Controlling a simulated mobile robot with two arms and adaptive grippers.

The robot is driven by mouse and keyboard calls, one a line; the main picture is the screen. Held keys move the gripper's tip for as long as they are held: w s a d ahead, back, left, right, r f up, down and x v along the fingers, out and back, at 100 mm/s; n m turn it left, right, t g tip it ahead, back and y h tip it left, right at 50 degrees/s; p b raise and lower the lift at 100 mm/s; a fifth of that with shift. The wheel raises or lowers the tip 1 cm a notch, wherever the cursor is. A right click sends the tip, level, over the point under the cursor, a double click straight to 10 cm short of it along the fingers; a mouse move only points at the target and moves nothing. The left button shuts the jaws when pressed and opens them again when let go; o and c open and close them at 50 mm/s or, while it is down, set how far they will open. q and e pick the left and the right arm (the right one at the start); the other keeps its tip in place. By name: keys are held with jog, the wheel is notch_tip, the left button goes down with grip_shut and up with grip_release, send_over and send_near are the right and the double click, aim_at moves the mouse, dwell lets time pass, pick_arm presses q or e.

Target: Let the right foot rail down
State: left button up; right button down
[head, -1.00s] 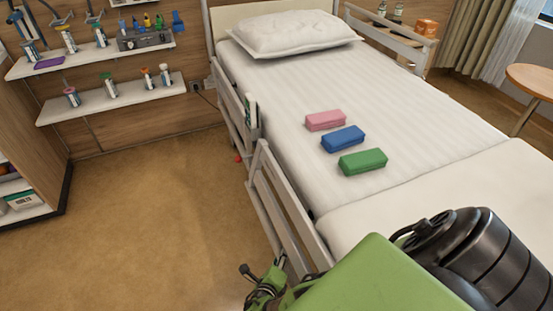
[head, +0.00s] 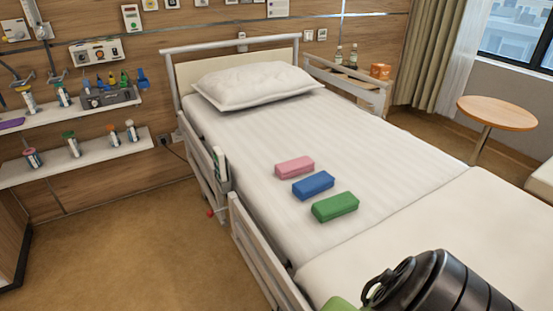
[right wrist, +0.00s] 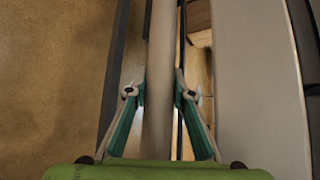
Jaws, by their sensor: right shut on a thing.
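The foot rail (head: 264,258) runs along the near left side of the bed. Its top bar stands beside the mattress edge, and its lower end leaves the picture at the bottom. In the right wrist view the rail's pale bar (right wrist: 161,45) passes lengthwise between the teal fingers. My right gripper (right wrist: 160,92) is shut on this bar, one finger on each side. In the head view only part of my right arm shows at the bottom, and the gripper is out of frame. My left gripper is in neither view.
The head rail (head: 205,168) with a control panel is farther up the same side. Pink (head: 294,167), blue (head: 313,185) and green (head: 335,207) blocks lie on the mattress (head: 250,130). The floor (head: 120,255) left of the bed is clear. A round table (head: 497,113) stands at right.

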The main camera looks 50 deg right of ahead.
jog(key=shift+d+r, duration=0.25)
jog(key=shift+d, duration=0.1)
jog(key=c, duration=1.7)
grip_release()
jog(key=shift+a, duration=0.15)
jog(key=shift+s+a+r, duration=0.15)
jog(key=shift+s+a, duration=0.05)
jog(key=shift+a, duration=0.2)
jog(key=v, duration=1.1)
jog(key=shift+a+f, duration=0.1)
jog(key=shift+f, duration=0.1)
